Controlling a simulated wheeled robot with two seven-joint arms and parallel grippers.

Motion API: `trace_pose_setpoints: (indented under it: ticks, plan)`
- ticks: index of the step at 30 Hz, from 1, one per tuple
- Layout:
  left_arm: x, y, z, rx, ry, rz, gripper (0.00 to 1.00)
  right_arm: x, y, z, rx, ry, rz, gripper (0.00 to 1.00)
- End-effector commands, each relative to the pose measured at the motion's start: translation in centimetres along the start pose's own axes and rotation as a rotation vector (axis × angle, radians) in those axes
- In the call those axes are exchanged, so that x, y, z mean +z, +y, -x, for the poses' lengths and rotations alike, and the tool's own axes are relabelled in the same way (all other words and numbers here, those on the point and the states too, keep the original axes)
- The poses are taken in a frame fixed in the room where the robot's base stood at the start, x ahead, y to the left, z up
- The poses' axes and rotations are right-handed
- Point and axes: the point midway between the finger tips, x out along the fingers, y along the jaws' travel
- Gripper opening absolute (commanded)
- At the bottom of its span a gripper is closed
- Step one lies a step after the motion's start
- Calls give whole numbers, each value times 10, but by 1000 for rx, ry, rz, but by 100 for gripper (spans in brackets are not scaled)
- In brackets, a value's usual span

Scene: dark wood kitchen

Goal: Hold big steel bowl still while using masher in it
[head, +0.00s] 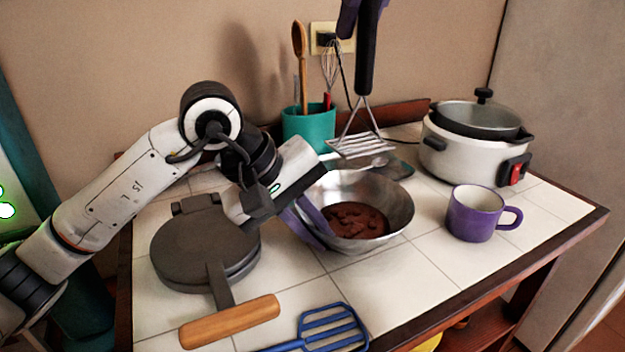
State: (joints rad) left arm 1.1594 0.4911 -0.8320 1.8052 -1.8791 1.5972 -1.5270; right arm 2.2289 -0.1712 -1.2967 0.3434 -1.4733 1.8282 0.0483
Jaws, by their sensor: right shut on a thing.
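The big steel bowl (391,203) stands on the tiled counter with brown, lumpy food (356,221) in it. My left gripper (322,238) is at the bowl's left side, its purple fingers apart, one over the inside and one outside the near left rim. Whether they touch the wall is hard to tell. The masher (366,110) hangs upright with a black handle and a slotted steel head, above and behind the bowl. My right gripper (352,18), at the top edge and partly out of view, is shut on the masher's handle.
A dark waffle iron (198,240) with a wooden handle lies left of the bowl, under my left arm. A blue slotted spatula (332,330) lies in front. A purple mug (472,216) and white cooker (455,150) stand right. A teal utensil pot (309,128) stands behind.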

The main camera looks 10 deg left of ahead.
Motion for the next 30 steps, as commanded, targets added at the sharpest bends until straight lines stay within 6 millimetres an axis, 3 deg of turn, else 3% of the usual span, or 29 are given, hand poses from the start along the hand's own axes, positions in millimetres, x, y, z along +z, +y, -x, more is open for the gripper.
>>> trace_pose_setpoints:
  ticks: [4,6,30]
  plan:
    - [0,0,0,0,0,0,9,0,0,0,0,0,0,0]
    - [0,0,0,0,0,0,0,0,0,0,0,0,0,0]
    - [1,-1,0,-5,-2,-1,0,-2,-8,-2,-12,-82,2,0]
